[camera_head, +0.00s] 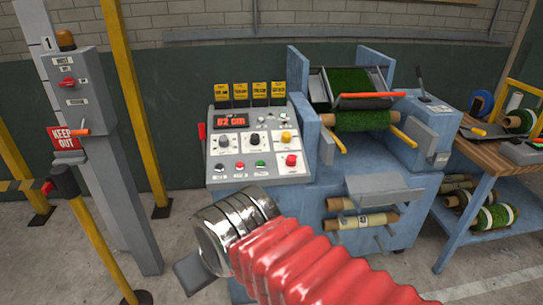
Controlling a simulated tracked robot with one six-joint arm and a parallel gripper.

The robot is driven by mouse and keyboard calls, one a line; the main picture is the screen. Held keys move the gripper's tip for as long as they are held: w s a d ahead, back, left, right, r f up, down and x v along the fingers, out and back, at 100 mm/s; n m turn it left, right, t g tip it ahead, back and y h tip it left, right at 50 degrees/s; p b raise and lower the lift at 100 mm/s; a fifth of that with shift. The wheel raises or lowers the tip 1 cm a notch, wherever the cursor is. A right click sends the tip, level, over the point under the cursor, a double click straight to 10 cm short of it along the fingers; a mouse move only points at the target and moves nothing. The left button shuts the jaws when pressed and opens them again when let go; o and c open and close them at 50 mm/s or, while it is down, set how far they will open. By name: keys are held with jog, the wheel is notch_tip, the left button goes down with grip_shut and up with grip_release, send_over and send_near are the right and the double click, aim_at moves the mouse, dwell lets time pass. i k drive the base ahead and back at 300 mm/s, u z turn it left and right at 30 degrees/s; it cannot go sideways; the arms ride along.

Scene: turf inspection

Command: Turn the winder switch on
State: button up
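A grey control panel (262,166) stands in the middle on a blue machine. It has a red display reading about "62 cm" (230,122), a row of rotary knobs, and coloured push buttons below. The knobs include a grey one (225,141), a black one (255,140) and a yellow one (286,138). Their labels are too small to read, so I cannot tell which is the winder switch. My gripper (190,277) is below and in front of the panel, apart from it. It is mostly hidden behind my silver wrist, and its opening does not show.
A grey post with a switch box (76,90) and a red "KEEP OUT" sign (66,139) stands left, near yellow posts. The blue machine (375,160) carries a green turf roll (363,121). A wooden-topped bench (490,153) stands right. Open floor lies left of the panel.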

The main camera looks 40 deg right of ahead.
aim_at(291, 161)
jog(key=u, duration=1.55)
jog(key=k, duration=0.9)
jog(key=z, duration=1.7)
jog(key=i, duration=0.1)
jog(key=u, duration=0.25)
